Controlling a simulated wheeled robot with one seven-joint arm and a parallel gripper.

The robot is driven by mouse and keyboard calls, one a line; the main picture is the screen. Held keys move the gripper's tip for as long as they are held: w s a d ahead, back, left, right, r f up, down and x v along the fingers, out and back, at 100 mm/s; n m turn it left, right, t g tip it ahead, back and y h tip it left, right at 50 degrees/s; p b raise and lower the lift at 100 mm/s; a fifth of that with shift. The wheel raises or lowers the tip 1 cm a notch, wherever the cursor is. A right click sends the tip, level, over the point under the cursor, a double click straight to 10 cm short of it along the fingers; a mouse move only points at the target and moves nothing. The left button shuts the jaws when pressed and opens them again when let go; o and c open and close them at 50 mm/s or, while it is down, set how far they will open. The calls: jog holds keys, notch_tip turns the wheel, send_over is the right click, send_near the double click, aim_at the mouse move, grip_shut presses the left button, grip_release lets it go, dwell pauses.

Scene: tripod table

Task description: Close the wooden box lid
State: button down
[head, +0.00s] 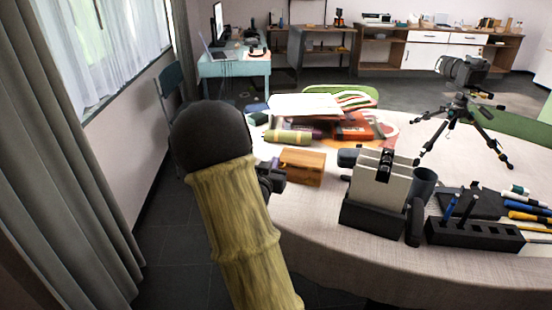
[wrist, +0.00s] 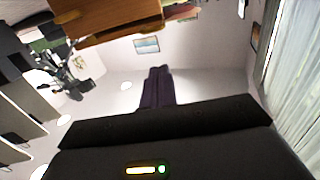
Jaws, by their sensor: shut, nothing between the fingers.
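The wooden box (head: 303,168) sits near the left edge of the round table in the head view. It is light brown, and I cannot tell how far its lid is open. In the wrist view the brown wooden box (wrist: 108,22) fills part of the top edge, seen rotated. My gripper (head: 272,178) is at the left of the box in the head view, partly hidden behind my own arm. Its dark fingers (wrist: 157,76) are together and empty in the wrist view, apart from the box in that picture. I cannot tell whether they touch it.
The round table (head: 320,215) has a pale cloth. A grey and black device (head: 378,185) stands right of the box, with a dark cup (head: 424,184) beside it. A green roll (head: 288,137) and a red box (head: 352,126) lie behind. A camera tripod (head: 460,120) stands at the right.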

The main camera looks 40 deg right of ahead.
jog(key=s+a+f, duration=0.1)
jog(key=a, duration=0.1)
jog(key=s+a+f, duration=0.1)
jog(key=a, duration=0.1)
jog(key=s+a+f, duration=0.1)
jog(key=a, duration=0.1)
jog(key=shift+s, duration=0.25)
jog(key=shift+f, duration=0.1)
jog(key=w+a+f+n+y, duration=0.1)
jog(key=a+f+n+y, duration=0.2)
jog(key=a+y, duration=0.3)
jog(key=w+a+f+n+y, duration=0.1)
jog(key=a+f+n+y, duration=0.15)
jog(key=a+y, duration=0.45)
jog(key=s+a+n+g+y, duration=0.1)
jog(key=s+a+n+g, duration=0.5)
jog(key=s+a, duration=0.6)
jog(key=shift+s+a+f+g+y, duration=0.2)
jog(key=shift+s+a+g+y, duration=0.15)
jog(key=shift+s, duration=0.35)
jog(key=shift+a, duration=0.1)
